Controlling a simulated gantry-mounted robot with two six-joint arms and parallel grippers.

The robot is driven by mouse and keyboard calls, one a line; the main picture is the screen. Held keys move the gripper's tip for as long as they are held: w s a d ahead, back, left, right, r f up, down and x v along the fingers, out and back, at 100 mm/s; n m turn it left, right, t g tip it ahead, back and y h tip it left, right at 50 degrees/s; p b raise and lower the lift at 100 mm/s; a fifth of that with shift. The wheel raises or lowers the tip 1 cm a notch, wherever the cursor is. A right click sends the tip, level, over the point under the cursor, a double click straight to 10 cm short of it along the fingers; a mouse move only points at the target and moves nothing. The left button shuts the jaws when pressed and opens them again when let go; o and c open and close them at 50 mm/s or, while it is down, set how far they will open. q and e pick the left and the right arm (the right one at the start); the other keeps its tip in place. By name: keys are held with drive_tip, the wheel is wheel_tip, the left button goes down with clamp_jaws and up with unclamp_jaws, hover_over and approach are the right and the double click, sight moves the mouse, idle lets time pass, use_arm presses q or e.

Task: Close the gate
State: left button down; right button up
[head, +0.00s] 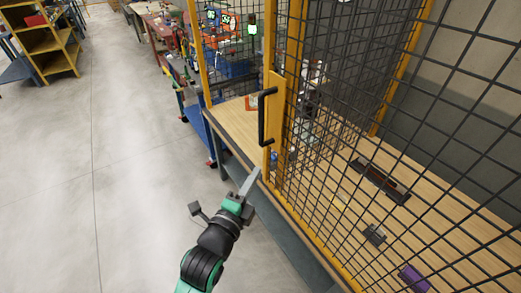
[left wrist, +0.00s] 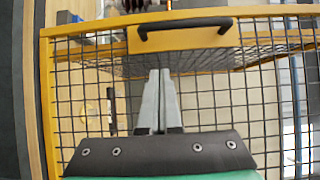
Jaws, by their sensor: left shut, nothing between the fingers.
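The gate is a yellow-framed panel of black wire mesh (head: 335,190), with a black handle (head: 266,118) on a yellow plate at its upright edge. A gap shows between that edge and the yellow post (head: 203,62) to its left, with bare tabletop visible through it. My left gripper (head: 250,180) is below the handle, near the lower corner of the gate frame; it is shut and empty. In the left wrist view the closed fingers (left wrist: 158,98) point toward the handle (left wrist: 185,25), apart from it. I cannot tell whether they touch the mesh. My right gripper is not in view.
A wooden worktable (head: 440,235) stands behind the mesh, with a dark tray (head: 380,182), a purple object (head: 413,278) and small parts on it. Other benches (head: 160,30) and a yellow shelf (head: 48,42) stand farther back. The grey floor (head: 110,180) at left is clear.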

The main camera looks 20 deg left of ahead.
use_arm(q)
drive_tip(key=w+a+b, duration=0.2)
drive_tip(key=w+b, duration=0.2)
drive_tip(key=w, duration=0.7)
drive_tip(key=shift+w+a, duration=0.15)
drive_tip(key=shift+a, duration=0.05)
